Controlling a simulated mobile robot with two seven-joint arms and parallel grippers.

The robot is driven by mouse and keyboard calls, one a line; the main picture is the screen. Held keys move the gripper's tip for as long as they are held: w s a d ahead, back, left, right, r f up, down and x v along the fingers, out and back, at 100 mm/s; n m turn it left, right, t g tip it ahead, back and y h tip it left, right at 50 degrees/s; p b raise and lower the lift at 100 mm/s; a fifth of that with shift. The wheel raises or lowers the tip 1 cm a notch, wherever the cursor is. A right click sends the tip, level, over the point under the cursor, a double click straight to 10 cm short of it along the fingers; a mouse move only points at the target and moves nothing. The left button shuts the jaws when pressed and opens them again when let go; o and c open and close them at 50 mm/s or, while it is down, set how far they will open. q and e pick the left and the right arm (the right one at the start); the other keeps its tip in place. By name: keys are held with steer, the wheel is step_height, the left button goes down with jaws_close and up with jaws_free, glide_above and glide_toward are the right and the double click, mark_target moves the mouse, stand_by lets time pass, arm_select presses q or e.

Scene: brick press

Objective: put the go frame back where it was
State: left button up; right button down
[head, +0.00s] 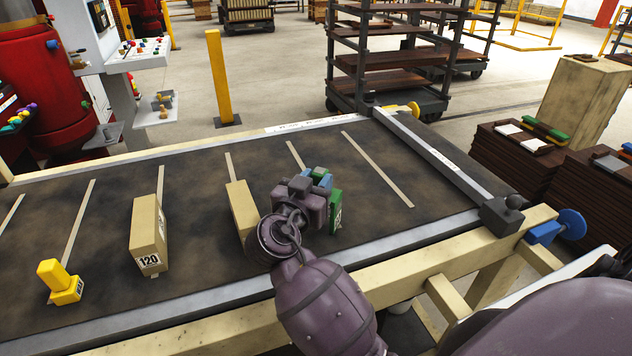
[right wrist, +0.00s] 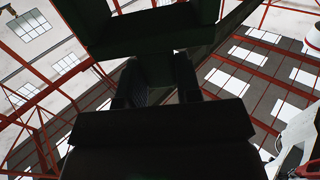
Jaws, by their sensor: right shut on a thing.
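The go frame appears to be the green piece (head: 336,212) with a dark-and-white label, at my right gripper over the dark bench top (head: 100,270). My right gripper (head: 318,192) is shut on it; blue parts show beside it. The gripper hides much of the frame, and I cannot tell whether the frame touches the bench. In the right wrist view a dark green block (right wrist: 150,30) sits between dark fingers (right wrist: 155,85), against the roof. My left gripper is not in view.
A beige block (head: 240,207) stands just left of my right gripper. Farther left are a beige block marked 120 (head: 148,235) and a yellow stepped block (head: 62,283). A grey rail (head: 435,150) bounds the bench at right. The bench between gripper and rail is clear.

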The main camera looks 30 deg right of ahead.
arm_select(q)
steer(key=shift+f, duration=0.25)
arm_select(e)
steer(key=shift+f, duration=0.2)
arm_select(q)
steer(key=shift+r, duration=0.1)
arm_select(e)
steer(key=c, duration=0.8)
jaws_free()
steer(key=shift+r, duration=0.1)
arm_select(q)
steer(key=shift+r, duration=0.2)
arm_select(e)
steer(key=shift+r, duration=0.15)
